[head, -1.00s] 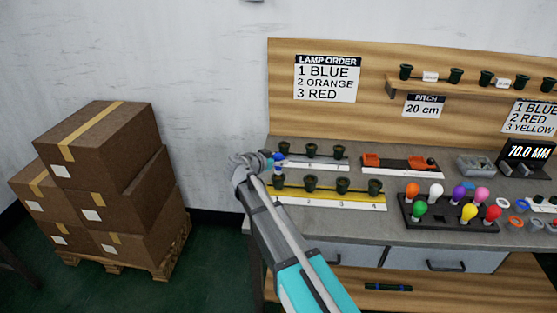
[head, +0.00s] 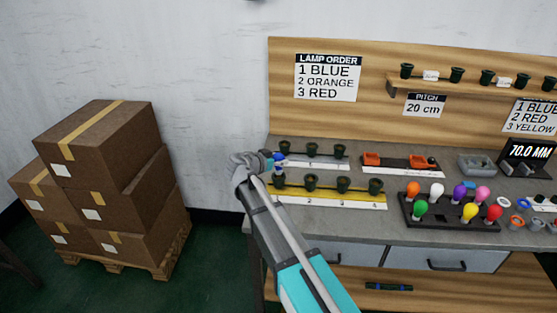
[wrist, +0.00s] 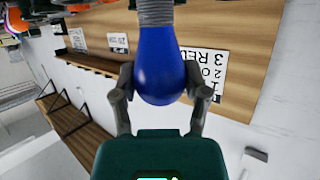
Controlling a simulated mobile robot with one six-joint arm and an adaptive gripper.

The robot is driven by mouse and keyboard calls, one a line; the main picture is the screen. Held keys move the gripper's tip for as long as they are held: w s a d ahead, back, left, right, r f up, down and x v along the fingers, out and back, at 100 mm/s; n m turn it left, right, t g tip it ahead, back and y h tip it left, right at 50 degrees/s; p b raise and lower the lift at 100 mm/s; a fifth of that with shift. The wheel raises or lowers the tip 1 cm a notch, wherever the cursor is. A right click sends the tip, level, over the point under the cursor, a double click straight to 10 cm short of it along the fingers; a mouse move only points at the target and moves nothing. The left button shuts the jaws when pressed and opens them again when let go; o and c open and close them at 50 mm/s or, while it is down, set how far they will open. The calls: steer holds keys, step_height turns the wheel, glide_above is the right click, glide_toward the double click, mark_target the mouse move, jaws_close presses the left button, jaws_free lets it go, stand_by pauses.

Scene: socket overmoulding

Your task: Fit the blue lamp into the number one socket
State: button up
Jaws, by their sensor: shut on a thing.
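The blue lamp (head: 279,158) is in my gripper (head: 267,159), at the left end of the bench. In the wrist view my gripper's fingers (wrist: 160,85) are shut on the rounded bulb of the blue lamp (wrist: 158,60), and its grey threaded base runs out of the top of the picture. In the head view the lamp's base points down, over the leftmost dark socket (head: 279,182) of the yellow strip (head: 325,200). Whether the base touches that socket I cannot tell. The strip shows 2, 3 and 4; the number at the leftmost socket is hidden by my arm.
A white strip (head: 325,166) with three dark sockets lies just behind. A black rack (head: 440,222) of several coloured lamps and orange trays (head: 372,159) are to the right. The lamp order sign (head: 327,77) hangs on the back panel. Boxes (head: 105,180) stand left.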

steer(key=shift+f+b, duration=1)
steer(key=shift+f, duration=0.1)
steer(key=o, duration=1.1)
steer(key=shift+r, duration=0.1)
step_height(320, 180, up, 8)
steer(key=p, duration=0.8)
steer(key=shift+r, duration=0.15)
stand_by(0.5)
